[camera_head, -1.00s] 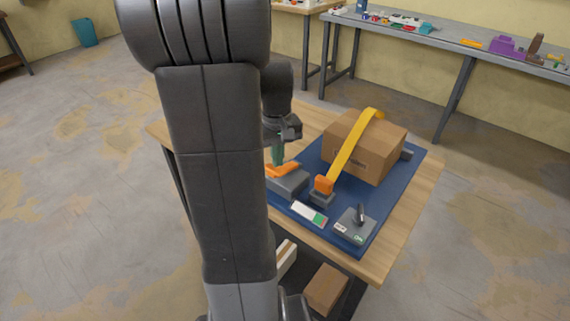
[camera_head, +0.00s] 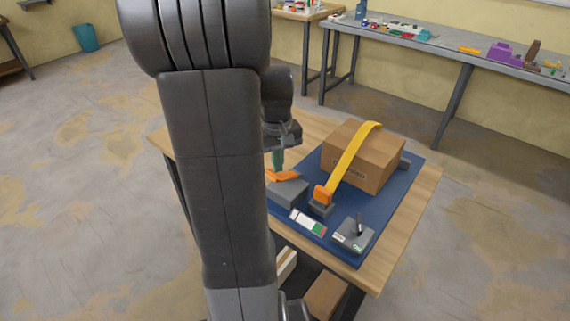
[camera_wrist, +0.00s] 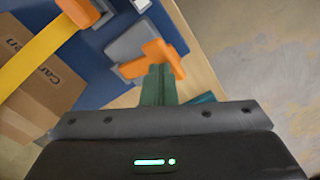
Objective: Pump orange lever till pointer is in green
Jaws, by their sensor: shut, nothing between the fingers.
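The orange lever (camera_head: 283,175) sticks out of a grey pump block (camera_head: 287,192) on the blue mat. In the wrist view, the lever (camera_wrist: 150,60) lies right at the fingertips. My gripper (camera_head: 277,160) is shut and empty, its green fingers (camera_wrist: 158,88) together, pointing down at the lever. The fingertips touch or almost touch it; I cannot tell which. The gauge (camera_head: 307,222) is a white strip with a green zone towards its right end. Its pointer is too small to make out. Part of the pump block is hidden behind my arm.
A cardboard box (camera_head: 364,170) under a yellow strap (camera_head: 350,160) stands behind, with an orange buckle (camera_head: 323,195) in front. A grey switch box (camera_head: 353,235) with an upright black lever is at the right front. Blue mat (camera_head: 385,215) is bare at the right.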

